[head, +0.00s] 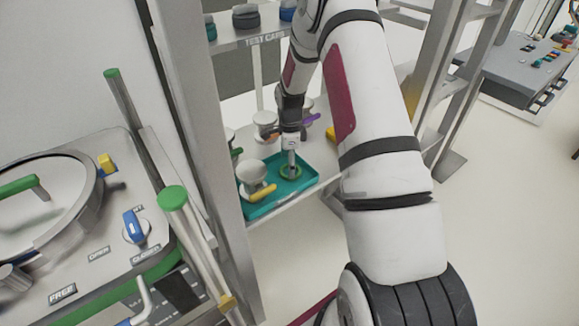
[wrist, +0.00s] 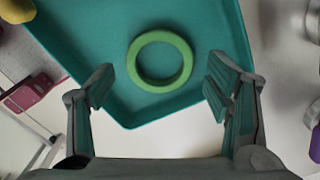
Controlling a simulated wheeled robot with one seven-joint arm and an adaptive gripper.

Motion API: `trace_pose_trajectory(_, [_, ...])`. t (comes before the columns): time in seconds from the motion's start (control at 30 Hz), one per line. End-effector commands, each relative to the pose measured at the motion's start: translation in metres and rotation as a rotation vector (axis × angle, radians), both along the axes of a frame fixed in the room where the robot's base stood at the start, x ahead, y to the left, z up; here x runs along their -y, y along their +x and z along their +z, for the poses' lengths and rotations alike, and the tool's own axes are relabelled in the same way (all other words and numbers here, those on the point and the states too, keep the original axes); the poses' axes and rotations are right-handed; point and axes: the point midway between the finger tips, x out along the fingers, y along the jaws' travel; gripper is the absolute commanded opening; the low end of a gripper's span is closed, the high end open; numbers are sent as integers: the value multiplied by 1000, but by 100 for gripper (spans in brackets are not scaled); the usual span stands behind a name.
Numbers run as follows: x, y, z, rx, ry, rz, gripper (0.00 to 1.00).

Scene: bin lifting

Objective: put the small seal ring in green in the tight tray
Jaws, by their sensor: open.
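A green ring (wrist: 181,84) lies flat in the teal tray (wrist: 88,38), near one of its corners, in the wrist view. In the head view the ring (head: 284,173) is partly hidden behind my gripper (head: 291,168), and the tray (head: 258,208) sits on a shelf. In the wrist view my gripper (wrist: 162,100) is open and empty. Its two fingers are spread on either side of the ring, and I see no contact with it. How high the fingertips are above the tray is hard to tell.
More white pieces (head: 265,122) stand behind the tray. A rack post (head: 200,110) rises at the left, and an upper shelf labelled TEST CAPS (head: 262,41) is above.

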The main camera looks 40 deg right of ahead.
Motion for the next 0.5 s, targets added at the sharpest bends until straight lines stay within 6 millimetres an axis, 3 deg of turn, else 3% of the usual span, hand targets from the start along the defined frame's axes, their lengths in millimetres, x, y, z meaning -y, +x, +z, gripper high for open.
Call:
trace_pose_trajectory(0.3, [0,1,65,3,-1,0,72])
trace_pose_trajectory(0.5, [0,1,92,1,0,1,72])
